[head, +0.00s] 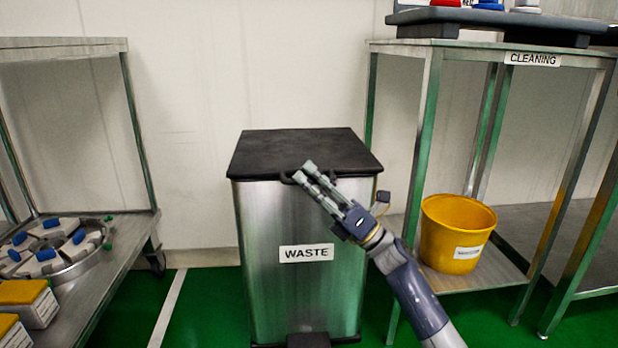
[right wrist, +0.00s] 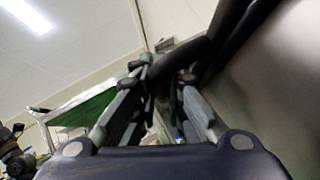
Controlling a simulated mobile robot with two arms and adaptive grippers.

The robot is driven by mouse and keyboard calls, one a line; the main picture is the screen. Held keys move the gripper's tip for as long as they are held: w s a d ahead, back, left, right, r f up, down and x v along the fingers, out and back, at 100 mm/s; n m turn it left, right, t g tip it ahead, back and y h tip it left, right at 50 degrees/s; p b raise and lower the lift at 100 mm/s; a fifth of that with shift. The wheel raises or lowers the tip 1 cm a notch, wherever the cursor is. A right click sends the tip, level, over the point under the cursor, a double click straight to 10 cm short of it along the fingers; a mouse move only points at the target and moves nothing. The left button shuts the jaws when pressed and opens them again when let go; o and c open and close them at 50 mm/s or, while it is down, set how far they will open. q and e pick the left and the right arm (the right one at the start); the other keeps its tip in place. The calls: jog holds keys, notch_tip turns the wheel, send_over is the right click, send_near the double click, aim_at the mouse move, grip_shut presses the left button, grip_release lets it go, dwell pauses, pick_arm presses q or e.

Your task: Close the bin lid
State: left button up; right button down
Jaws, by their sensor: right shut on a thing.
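The waste bin (head: 285,225) is a tall metal box with a WASTE label on its front. Its black lid (head: 300,148) lies flat across the top, and no clear gap shows between lid and body. A dark handle (head: 287,178) is at the lid's front edge, partly hidden by my right gripper (head: 304,172). My right gripper reaches up from the lower right and is shut on the handle. In the right wrist view, the dark curved handle (right wrist: 168,68) passes between the fingertips. My left gripper is not in view.
A metal rack (head: 500,50) labelled CLEANING stands to the right, with a yellow bucket (head: 455,225) on its lower shelf. Another metal rack (head: 110,270) stands at the left. A black pedal (head: 308,340) is at the bin's foot. Green floor shows left of the bin.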

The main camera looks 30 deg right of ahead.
jog(key=shift+a+f+g, duration=0.2)
jog(key=shift+f+g, duration=0.1)
jog(key=shift+f, duration=0.4)
jog(key=c, duration=1.9)
grip_release()
jog(key=shift+d, duration=0.15)
jog(key=shift+s+r, duration=0.1)
jog(key=shift+d, duration=0.1)
jog(key=v, duration=1.2)
